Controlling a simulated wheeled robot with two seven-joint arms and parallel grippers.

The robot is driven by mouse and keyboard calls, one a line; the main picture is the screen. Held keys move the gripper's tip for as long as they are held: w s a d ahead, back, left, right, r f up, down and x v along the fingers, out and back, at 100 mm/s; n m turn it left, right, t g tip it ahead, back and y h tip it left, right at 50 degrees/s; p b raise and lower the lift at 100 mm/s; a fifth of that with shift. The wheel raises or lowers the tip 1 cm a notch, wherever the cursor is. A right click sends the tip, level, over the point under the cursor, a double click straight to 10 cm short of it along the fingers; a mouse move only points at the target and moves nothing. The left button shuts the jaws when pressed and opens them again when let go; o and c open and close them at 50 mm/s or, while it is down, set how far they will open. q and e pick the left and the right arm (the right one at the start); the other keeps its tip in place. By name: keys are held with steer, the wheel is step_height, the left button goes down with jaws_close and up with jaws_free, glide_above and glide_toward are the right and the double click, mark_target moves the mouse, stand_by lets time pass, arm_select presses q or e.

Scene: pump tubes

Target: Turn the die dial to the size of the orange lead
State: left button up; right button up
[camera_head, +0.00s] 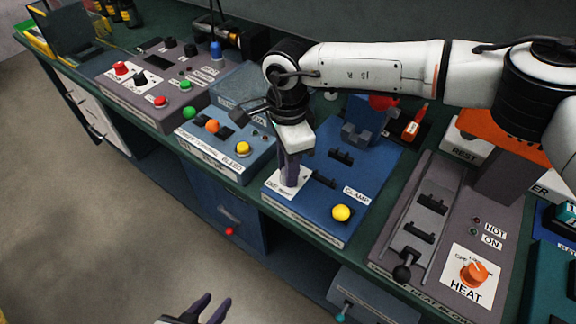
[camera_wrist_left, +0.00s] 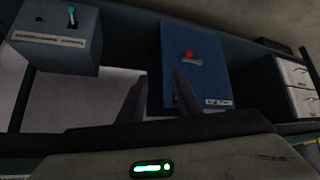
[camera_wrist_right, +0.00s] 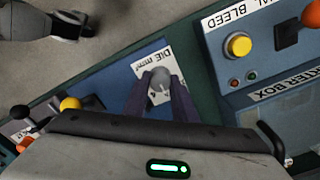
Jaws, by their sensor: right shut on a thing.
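The die dial sits on a white plate at the near left corner of the blue clamp panel (camera_head: 312,215). In the right wrist view the dial's grey knob (camera_wrist_right: 159,79) is between my right fingertips, over a label reading "DIE mm" (camera_wrist_right: 150,62). My right gripper (camera_head: 290,180) points down onto the plate and is shut on the knob. It hides most of the dial and its size marks in the head view. My left gripper (camera_head: 213,309) is open and empty, low in front of the bench. I cannot make out an orange lead.
Left of the clamp panel is a blue starter box (camera_head: 230,155) with an orange lever (camera_head: 212,126) and yellow button (camera_head: 243,149). A yellow knob (camera_head: 341,213) stands at the panel's near right. A grey heat unit (camera_head: 440,235) stands to the right. Open floor lies in front.

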arm_select(q)
steer(key=shift+f, duration=0.2)
arm_select(e)
steer(key=m+b, duration=0.2)
steer(key=shift+f+m, duration=0.15)
steer(key=shift+m, duration=0.25)
steer(key=shift+m+b, duration=0.75)
steer(key=shift+m, duration=0.05)
steer(key=m+b, duration=0.1)
steer(key=m, duration=0.2)
steer(key=shift+b, duration=0.35)
steer(key=shift+m+b, duration=0.3)
steer(key=shift+m, duration=0.3)
arm_select(q)
steer(key=f, duration=0.2)
steer(key=d+f, duration=0.1)
steer(key=shift+w+d+f, duration=0.1)
steer(key=shift+w+f, duration=0.2)
steer(key=shift+f, duration=0.1)
steer(key=shift+w+r, duration=0.1)
steer(key=shift+r, duration=0.05)
arm_select(e)
steer(key=shift+r+m, duration=0.2)
steer(key=shift+m, duration=0.1)
